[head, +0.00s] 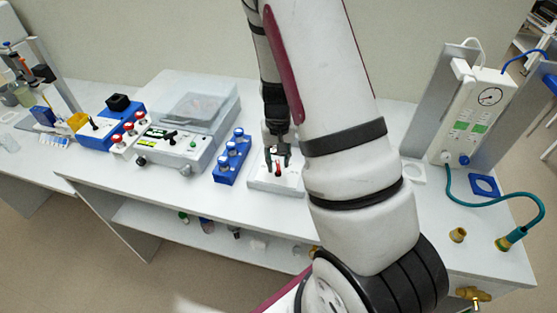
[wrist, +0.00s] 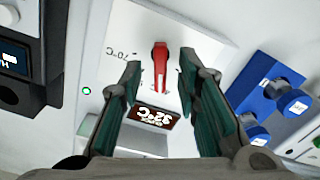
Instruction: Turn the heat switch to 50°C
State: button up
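The heat switch (wrist: 160,75) is a red lever on a white panel (wrist: 205,35). In the wrist view it points roughly straight up, with a "70°C" mark to its upper left. A small display (wrist: 154,117) below it reads about 32°C, upside down in this view. In the head view the red switch (head: 278,169) shows under my gripper (head: 278,152). In the wrist view my gripper (wrist: 160,60) is open, one finger on each side of the lever, with visible gaps. Any 50°C mark is not visible.
A blue rack with blue-capped vials (head: 229,160) stands close to the left of the panel. Further left is a grey instrument with a clear lid (head: 186,125). A gauge unit with a teal hose (head: 472,115) stands at the right. My arm hides the bench's middle.

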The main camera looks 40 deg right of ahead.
jog(key=shift+f, duration=0.15)
grip_shut()
jog(key=shift+m, duration=0.3)
jog(key=m, duration=0.4)
jog(key=shift+b, duration=0.3)
jog(key=shift+s+d+m, duration=0.1)
jog(key=shift+m, duration=1.9)
grip_release()
